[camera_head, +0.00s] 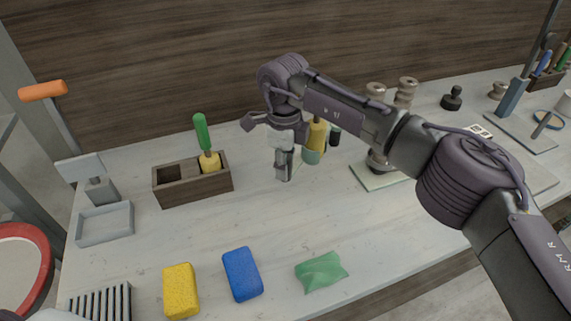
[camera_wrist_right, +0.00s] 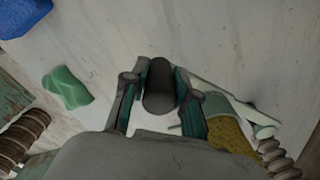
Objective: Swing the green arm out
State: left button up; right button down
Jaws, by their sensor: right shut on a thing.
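My right gripper (camera_head: 284,172) is low over the middle of the worktable. In the right wrist view its fingers (camera_wrist_right: 158,100) are closed around a dark grey cylinder (camera_wrist_right: 160,85). In the head view the gripper mostly hides this cylinder. I cannot make out a green swing arm in either view. My left gripper is not in view.
The wooden caddy (camera_head: 193,189) stands left of my gripper, with a grey tray (camera_head: 105,223) farther left. A yellow sponge (camera_head: 180,290) and a blue sponge (camera_head: 242,274) lie in front. Bare tabletop lies between them and my gripper. A red-rimmed round thing (camera_head: 42,262) is at lower left.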

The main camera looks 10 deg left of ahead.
jog(key=c, duration=1.3)
grip_release()
jog(key=shift+w+a+r, duration=0.1)
jog(key=shift+a, duration=0.05)
jog(key=o, duration=0.4)
jog(key=shift+a, duration=0.15)
jog(key=shift+r, duration=0.15)
notch_tip(320, 180, up, 12)
jog(key=shift+f, duration=0.2)
jog(key=shift+f, duration=0.1)
